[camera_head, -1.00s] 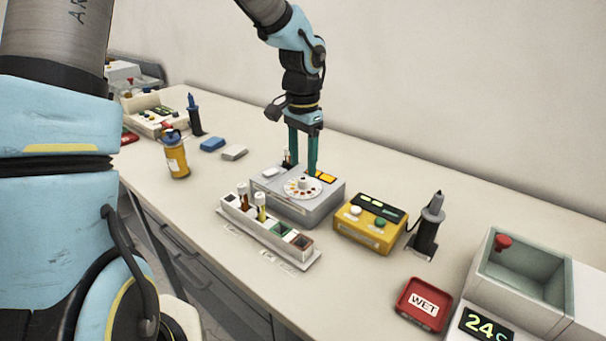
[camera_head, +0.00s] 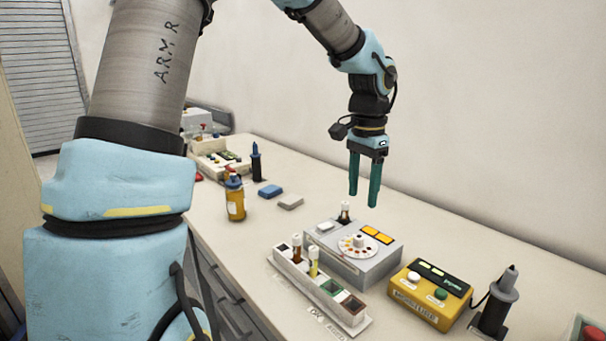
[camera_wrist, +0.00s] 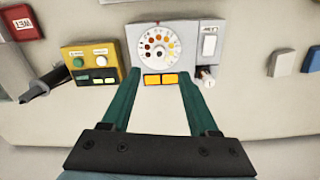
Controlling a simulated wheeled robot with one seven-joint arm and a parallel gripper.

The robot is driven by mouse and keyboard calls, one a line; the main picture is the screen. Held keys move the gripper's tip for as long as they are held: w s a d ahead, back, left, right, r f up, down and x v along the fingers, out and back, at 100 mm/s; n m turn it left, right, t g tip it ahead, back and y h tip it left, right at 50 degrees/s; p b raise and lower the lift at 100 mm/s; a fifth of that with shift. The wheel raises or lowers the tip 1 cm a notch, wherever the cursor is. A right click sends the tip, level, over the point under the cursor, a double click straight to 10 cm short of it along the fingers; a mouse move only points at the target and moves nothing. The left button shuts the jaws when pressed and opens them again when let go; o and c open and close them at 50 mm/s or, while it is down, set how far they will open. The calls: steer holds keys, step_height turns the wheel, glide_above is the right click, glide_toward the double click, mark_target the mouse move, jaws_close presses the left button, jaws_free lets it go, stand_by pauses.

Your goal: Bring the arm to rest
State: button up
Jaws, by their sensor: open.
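My gripper (camera_head: 364,200) is open and empty, with two green fingers pointing down above the bench. It hangs over the back of the grey dial box (camera_head: 361,275), apart from it. In the wrist view my gripper (camera_wrist: 158,100) shows its fingers spread, with the grey dial box (camera_wrist: 141,60) and its two lit orange windows (camera_wrist: 161,79) beyond and between them. Nothing is held between the fingers.
A white vial rack (camera_head: 318,290) stands in front of the dial box. A yellow box (camera_head: 429,295) and a dark probe in a stand (camera_head: 495,305) are to the right.

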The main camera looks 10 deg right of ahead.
steer(key=s+a+f+n, duration=0.1)
steer(key=a+n, duration=0.3)
steer(key=a, duration=0.6)
steer(key=s+a+f+n+t, duration=0.1)
steer(key=a+f+n, duration=0.2)
steer(key=a, duration=0.7)
steer(key=s+a+f+n, duration=0.2)
steer(key=a+n, duration=0.3)
steer(key=a, duration=0.5)
steer(key=shift+f+n+t, duration=0.3)
steer(key=shift+f+n, duration=0.1)
